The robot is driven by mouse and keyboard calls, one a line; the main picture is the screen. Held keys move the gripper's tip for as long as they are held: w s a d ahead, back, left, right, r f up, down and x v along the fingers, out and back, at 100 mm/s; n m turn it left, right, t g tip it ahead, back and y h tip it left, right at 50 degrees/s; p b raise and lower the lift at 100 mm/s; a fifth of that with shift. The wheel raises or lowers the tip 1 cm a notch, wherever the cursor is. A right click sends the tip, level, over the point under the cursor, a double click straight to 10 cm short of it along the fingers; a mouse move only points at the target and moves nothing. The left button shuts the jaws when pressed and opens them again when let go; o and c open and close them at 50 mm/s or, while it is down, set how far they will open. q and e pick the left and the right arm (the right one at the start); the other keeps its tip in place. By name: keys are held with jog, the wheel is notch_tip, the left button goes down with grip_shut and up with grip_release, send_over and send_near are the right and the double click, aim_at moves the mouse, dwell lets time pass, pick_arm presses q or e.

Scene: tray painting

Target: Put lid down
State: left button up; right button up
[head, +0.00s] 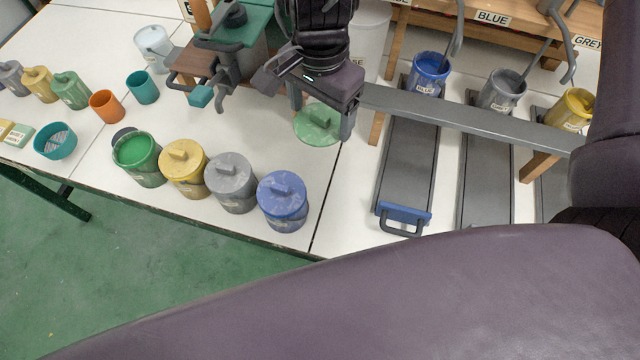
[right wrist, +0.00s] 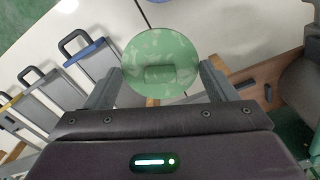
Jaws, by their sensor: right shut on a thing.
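A round green lid (head: 316,132) with a block-shaped knob on top is in my right gripper (head: 320,112). The right gripper is shut on the lid, with the lid below it over the white table. The right wrist view also shows the green lid (right wrist: 160,50) between the two fingers. I cannot tell how high it is above the table. An open can of green paint (head: 137,158) stands left of it near the front edge. My left gripper is not in view.
Lidded yellow (head: 184,168), grey (head: 231,182) and blue (head: 283,200) cans stand in a row right of the green can. A grey bar (head: 460,120) crosses the dark lanes at right. White table is bare between the lid and the cans.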

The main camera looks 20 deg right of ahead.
jog(key=b, duration=0.2)
send_over(321, 182)
notch_tip(321, 182, down, 16)
jog(key=shift+r, duration=0.15)
notch_tip(321, 182, down, 3)
jog(key=shift+f, duration=0.4)
jog(key=shift+f+b, duration=0.1)
jog(key=shift+b, duration=0.2)
jog(key=o, duration=0.9)
jog(key=shift+o, duration=0.2)
jog(key=shift+w+r+p, duration=0.1)
jog(key=shift+r+p, duration=0.2)
jog(key=shift+r, duration=0.25)
notch_tip(321, 182, up, 11)
jog(key=p, duration=0.1)
jog(key=shift+r, duration=0.15)
